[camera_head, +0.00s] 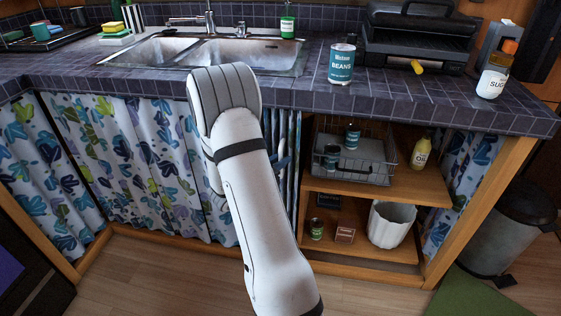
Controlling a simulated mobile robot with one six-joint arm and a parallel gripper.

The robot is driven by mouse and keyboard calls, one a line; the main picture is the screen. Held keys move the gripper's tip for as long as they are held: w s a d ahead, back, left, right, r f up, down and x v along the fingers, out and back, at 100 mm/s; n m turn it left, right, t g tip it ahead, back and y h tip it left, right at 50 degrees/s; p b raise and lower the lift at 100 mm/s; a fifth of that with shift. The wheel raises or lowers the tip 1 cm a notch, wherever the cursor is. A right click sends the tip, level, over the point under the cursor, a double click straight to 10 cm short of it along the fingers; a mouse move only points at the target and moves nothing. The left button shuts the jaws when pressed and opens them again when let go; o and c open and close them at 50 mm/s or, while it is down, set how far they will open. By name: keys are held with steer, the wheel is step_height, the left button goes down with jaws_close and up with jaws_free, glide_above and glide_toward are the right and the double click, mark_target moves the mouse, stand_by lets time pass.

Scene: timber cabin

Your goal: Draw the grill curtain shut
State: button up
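Under the counter, below the black grill (420,40), the cabinet bay is open and its shelves show. A leaf-patterned curtain (465,170) hangs gathered at the right side of this bay. A narrow bunch of blue striped or folded curtain (292,150) hangs at the bay's left side, partly behind my arm. I cannot tell from the picture which bunch is the grill curtain. My white arm reaches up across the middle and bends at the counter edge.
A spread leaf-patterned curtain (150,160) covers the bay under the sink (225,52). The shelves hold a wire basket (385,160), an oil bottle (421,153) and a white pot (391,225). A beans can (341,65) stands near the counter edge. A bin (505,235) stands at right.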

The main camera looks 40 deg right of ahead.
jaws_close()
steer(key=shift+s+d, duration=0.1)
stand_by(0.5)
